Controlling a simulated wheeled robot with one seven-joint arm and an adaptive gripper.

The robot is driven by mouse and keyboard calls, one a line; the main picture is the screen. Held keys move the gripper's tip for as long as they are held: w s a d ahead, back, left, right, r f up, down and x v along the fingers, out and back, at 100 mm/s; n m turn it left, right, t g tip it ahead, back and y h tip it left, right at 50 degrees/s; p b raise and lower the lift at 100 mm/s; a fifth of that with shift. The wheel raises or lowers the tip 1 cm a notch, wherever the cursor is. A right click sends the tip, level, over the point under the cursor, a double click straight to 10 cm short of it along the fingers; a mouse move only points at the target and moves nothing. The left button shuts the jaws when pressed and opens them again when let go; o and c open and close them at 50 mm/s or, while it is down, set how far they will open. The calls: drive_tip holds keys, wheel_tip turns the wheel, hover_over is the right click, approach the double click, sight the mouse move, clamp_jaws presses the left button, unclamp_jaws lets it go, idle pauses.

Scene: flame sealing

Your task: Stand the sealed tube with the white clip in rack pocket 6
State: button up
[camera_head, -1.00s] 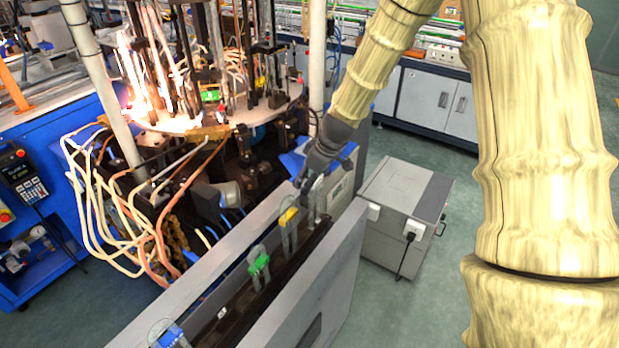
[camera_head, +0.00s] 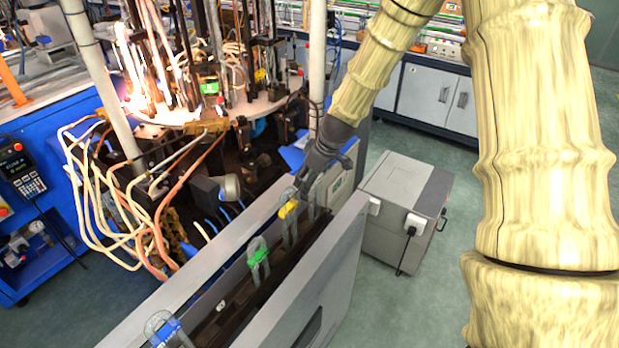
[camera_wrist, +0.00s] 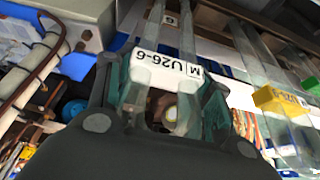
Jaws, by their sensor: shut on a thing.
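My gripper (camera_wrist: 168,95) is shut on the sealed tube (camera_wrist: 187,35), a clear U-shaped glass piece with a white clip and label (camera_wrist: 166,70) reading "M U26-6" between the jaws. In the head view my gripper (camera_head: 303,186) is at the far end of the dark slotted rack (camera_head: 235,306), just beyond the yellow-clipped tube. The held tube (camera_head: 314,205) shows faintly there beneath the gripper, upright. Its lower end is hidden, so I cannot tell whether it is seated in a pocket.
Tubes with yellow (camera_head: 288,209), green (camera_head: 257,257) and blue (camera_head: 165,331) clips stand in a row in the rack. A tall grey panel (camera_head: 310,275) flanks the rack on the right. A grey box (camera_head: 405,190) stands on the floor beyond; the machine with hoses is left.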

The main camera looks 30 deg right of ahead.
drive_tip(key=o, duration=1.2)
drive_tip(key=shift+r, duration=0.1)
drive_tip(key=v, duration=1.1)
drive_tip(key=shift+s+r, duration=0.2)
drive_tip(key=shift+r, duration=0.15)
drive_tip(key=shift+d, duration=0.1)
